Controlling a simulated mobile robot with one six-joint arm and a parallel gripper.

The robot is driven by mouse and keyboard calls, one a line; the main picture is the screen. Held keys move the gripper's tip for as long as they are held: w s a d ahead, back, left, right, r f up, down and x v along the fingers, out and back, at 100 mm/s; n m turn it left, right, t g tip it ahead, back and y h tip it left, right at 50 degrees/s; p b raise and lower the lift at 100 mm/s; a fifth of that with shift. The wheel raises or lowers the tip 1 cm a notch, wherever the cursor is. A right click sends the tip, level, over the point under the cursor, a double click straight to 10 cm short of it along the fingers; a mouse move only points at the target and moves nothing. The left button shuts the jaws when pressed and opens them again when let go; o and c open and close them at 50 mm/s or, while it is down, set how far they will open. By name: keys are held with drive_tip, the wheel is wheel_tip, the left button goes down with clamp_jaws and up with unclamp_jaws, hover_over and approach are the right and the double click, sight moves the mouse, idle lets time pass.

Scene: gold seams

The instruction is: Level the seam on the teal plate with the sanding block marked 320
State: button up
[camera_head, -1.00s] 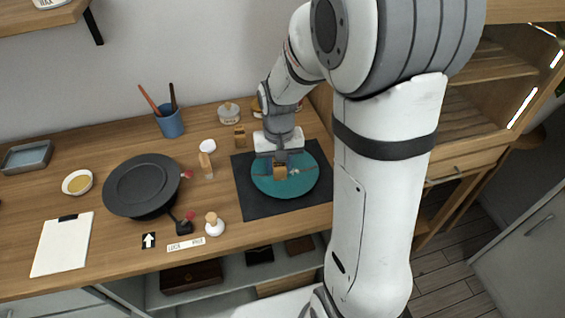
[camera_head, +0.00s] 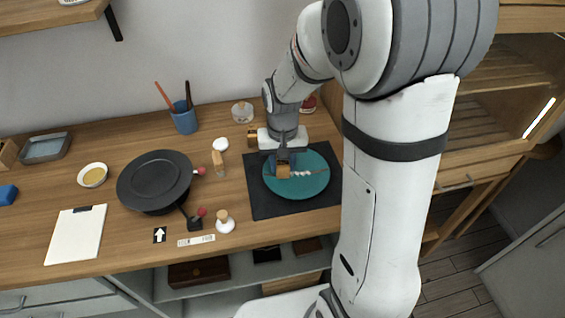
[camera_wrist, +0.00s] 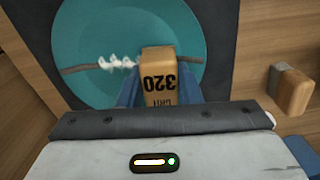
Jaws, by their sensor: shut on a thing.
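The teal plate (camera_head: 312,184) lies on a dark mat (camera_head: 262,205) at the right of the bench. A dark seam (camera_wrist: 78,68) runs across the plate in the wrist view, with a line of white bits (camera_wrist: 117,63) along it. My gripper (camera_head: 283,160) is shut on the tan sanding block marked 320 (camera_wrist: 158,78) and holds it over the plate, on the line of the seam right of the white bits in the wrist view. The block hides part of the seam. I cannot tell whether the block touches the plate.
A second block (camera_wrist: 290,90) lies off the mat in the wrist view. A lidded jar (camera_head: 242,112) stands behind the mat.

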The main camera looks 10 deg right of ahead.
drive_tip(key=shift+r, duration=0.45)
wheel_tip(320, 180, up, 5)
drive_tip(key=p, duration=0.3)
drive_tip(key=shift+f+p, duration=0.2)
drive_tip(key=shift+p, duration=0.15)
drive_tip(key=shift+f, duration=0.1)
